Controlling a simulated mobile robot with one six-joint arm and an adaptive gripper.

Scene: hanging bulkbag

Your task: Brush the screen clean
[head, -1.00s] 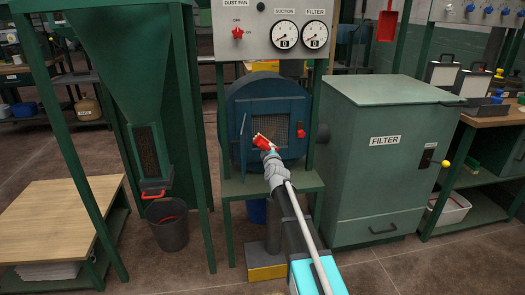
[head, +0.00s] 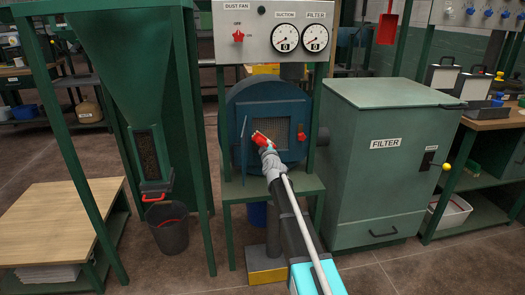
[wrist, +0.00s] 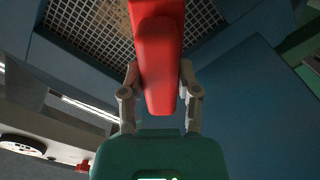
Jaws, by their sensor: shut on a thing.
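The screen (head: 282,128) is a metal mesh set in the front of the round blue housing (head: 240,100). My gripper (head: 268,152) is shut on the red handle of a brush (head: 261,138) and holds it in front of the screen's lower left part. In the wrist view the red handle (wrist: 158,65) sits between both fingers of my gripper (wrist: 160,85). The screen (wrist: 80,40) spreads behind it, with a brownish patch at upper left. The bristles are hidden in the wrist view, and I cannot tell whether they touch the mesh.
A panel with gauges and a red dust fan switch (head: 238,36) hangs above the housing. A green filter cabinet (head: 385,170) stands close on the right. A green hopper (head: 125,60) with a bucket (head: 170,232) below stands on the left. A wooden-topped table (head: 60,220) is at lower left.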

